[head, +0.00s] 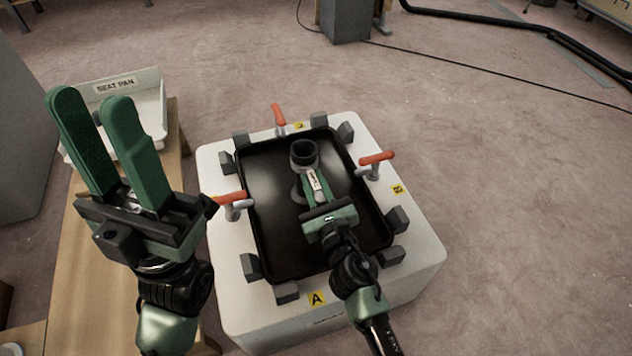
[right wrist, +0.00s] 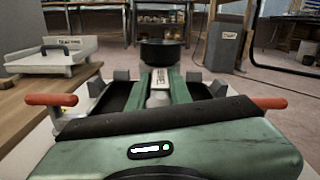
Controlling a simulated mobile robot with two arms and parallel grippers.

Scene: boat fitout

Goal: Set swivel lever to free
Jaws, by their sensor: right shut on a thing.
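A dark pan (head: 275,225) lies on a white fixture block (head: 415,270). A black round socket (head: 303,152) stands up from the pan, and it also shows in the right wrist view (right wrist: 161,54). A pale, labelled piece, which looks like the swivel lever (head: 314,181), reaches from the socket toward me. My right gripper (head: 314,180) is shut on it, a green finger on each side; its label is too small to read. The lever also shows between the fingers in the right wrist view (right wrist: 158,88). My left gripper (head: 92,105) is open and empty, raised at the left.
Red-handled clamps stand at the fixture's back (head: 279,116), right (head: 376,159) and left (head: 231,198) edges, with several grey blocks around the pan. A wooden bench (head: 92,240) at left bears a white tray labelled SEAT PAN (head: 150,82).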

